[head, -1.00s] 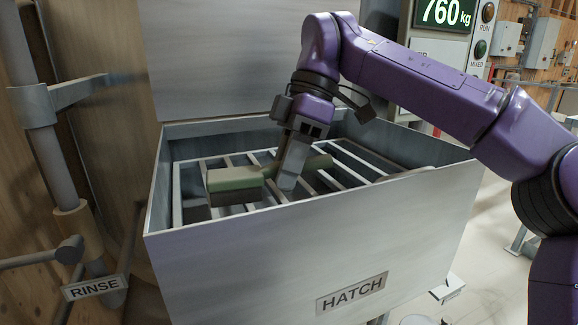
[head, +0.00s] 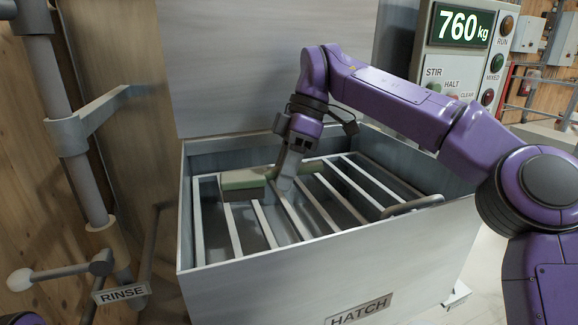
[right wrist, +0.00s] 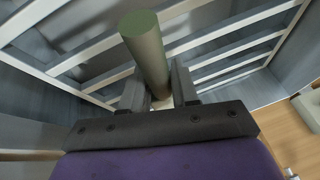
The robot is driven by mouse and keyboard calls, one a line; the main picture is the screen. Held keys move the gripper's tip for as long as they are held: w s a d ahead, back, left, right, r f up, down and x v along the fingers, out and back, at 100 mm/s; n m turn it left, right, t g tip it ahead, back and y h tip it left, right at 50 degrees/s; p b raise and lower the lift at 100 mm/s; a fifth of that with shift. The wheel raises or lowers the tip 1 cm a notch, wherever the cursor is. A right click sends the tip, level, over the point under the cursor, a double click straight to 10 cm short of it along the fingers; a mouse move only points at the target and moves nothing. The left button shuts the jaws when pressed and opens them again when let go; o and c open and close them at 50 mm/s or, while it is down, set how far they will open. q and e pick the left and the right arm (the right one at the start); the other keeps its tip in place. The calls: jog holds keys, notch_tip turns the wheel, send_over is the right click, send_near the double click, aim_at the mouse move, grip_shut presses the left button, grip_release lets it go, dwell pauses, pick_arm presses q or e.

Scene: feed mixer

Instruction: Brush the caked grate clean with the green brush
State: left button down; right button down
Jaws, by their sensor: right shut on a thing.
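The green brush (head: 243,179) is over the left rear part of the grate inside the open hatch box. My right gripper (head: 286,178) is shut on its handle, and the round handle end (right wrist: 147,50) shows between the fingers in the right wrist view. The grate (head: 318,200) is a row of pale metal bars; the bars in sight look mostly bare, and I cannot tell if caking lies under the brush. Whether the bristles touch the bars is hidden. My left gripper is not in view.
The box front wall (head: 330,262) bears a HATCH label, and its raised lid (head: 255,65) stands behind. A curved handle (head: 412,205) lies at the grate's right side. A RINSE lever (head: 60,271) and pipe stand at left. A control panel (head: 460,70) reads 760 kg.

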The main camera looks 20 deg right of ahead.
jog(key=shift+w+f, duration=0.1)
jog(key=shift+f, duration=0.05)
notch_tip(320, 180, up, 11)
jog(key=p, duration=0.9)
jog(key=shift+r+p, duration=0.2)
jog(key=shift+p, duration=0.15)
jog(key=shift+f, duration=0.1)
